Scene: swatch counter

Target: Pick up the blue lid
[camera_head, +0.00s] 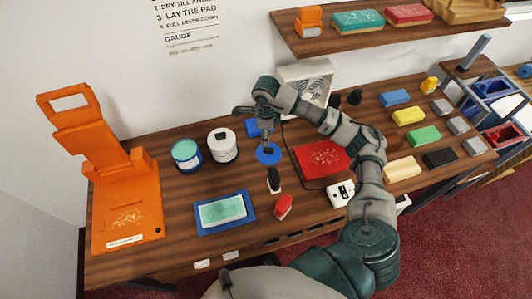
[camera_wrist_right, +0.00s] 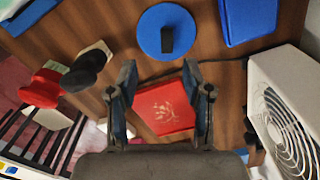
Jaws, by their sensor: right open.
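The blue lid (camera_head: 268,156) is a round flat disc lying on the wooden counter. In the right wrist view the lid (camera_wrist_right: 150,33) shows near the top centre, with a dark upright knob (camera_wrist_right: 167,39) in its middle. My right gripper (camera_head: 264,141) is above the lid in the head view and partly covers it. In the right wrist view my right gripper (camera_wrist_right: 161,80) has its two fingers apart with nothing between them, and the lid lies beyond the fingertips. My left gripper is not in view.
A white can (camera_head: 222,147) and a teal-topped can (camera_head: 187,155) stand left of the lid. A red pad (camera_head: 320,160) lies to the right. A black-handled stamp (camera_head: 274,181) and a red stamp (camera_head: 283,206) stand in front. A white fan box (camera_wrist_right: 285,95) is close in the wrist view.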

